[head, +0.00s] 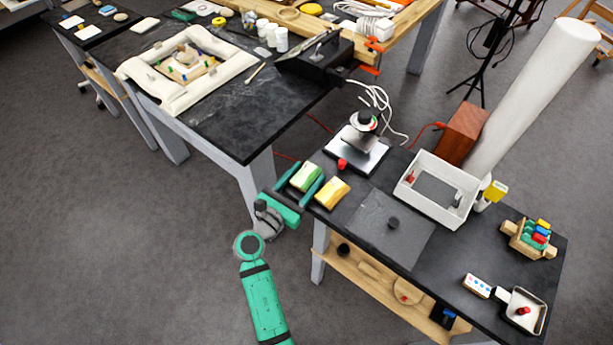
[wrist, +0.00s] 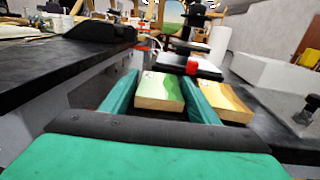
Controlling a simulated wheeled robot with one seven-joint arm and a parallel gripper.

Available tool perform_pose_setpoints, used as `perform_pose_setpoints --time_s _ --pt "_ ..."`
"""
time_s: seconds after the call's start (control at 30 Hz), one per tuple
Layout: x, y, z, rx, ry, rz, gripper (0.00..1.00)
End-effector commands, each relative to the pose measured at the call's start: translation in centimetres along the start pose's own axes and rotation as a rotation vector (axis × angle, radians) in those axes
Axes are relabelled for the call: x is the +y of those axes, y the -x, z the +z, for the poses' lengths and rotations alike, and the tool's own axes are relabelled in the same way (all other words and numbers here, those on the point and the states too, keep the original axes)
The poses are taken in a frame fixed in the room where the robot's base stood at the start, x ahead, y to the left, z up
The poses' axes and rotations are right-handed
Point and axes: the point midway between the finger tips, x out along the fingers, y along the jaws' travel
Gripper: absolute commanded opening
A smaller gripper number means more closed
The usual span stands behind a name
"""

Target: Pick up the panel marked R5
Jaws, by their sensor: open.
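Two small block-like panels sit side by side at the near left corner of the right-hand dark table (head: 440,270). The left one is a pale green panel (head: 306,176), also in the wrist view (wrist: 160,90). The right one is a yellow-orange panel (head: 332,193), also in the wrist view (wrist: 228,102). I cannot read R5 on either. My gripper (head: 309,174) is open, with one finger on each side of the green panel; its right finger lies between the two panels. I cannot tell whether the fingers touch the green panel.
Behind the panels is a stand on a pale plate (head: 345,158) with a red knob (head: 342,164). A grey sheet (head: 375,235) with a dark knob lies to the right. A white tray (head: 408,194) stands farther back. The left table (head: 235,140) edge is close by.

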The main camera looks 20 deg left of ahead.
Motion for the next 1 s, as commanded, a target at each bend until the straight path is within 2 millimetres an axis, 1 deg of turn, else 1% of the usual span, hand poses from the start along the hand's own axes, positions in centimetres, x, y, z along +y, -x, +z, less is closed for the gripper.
perform_pose_setpoints --time_s 0.07,0.1,0.17,0.2,0.23,0.53,0.67,0.77,0.87,0.97,1.0 --pt "0.0 0.0 0.0 0.0 0.0 0.0 0.55" --pt "0.0 0.1 0.0 0.0 0.0 0.0 0.52" --pt "0.0 0.1 0.0 0.0 0.0 0.0 0.38" --pt "0.0 0.1 0.0 0.0 0.0 0.0 0.28" --pt "0.0 0.1 0.0 0.0 0.0 0.0 0.23" --pt "0.0 0.1 0.1 0.0 0.0 0.0 0.23" --pt "0.0 0.1 0.6 -0.001 -0.002 0.0 0.23" --pt "0.0 0.1 1.5 -0.002 -0.002 -0.001 0.23" --pt "0.0 0.1 3.1 -0.002 -0.005 -0.001 0.23" --pt "-1.0 1.3 4.9 -0.001 -0.004 0.001 0.23" --pt "-1.5 1.8 5.7 -0.002 -0.003 0.0 0.23"
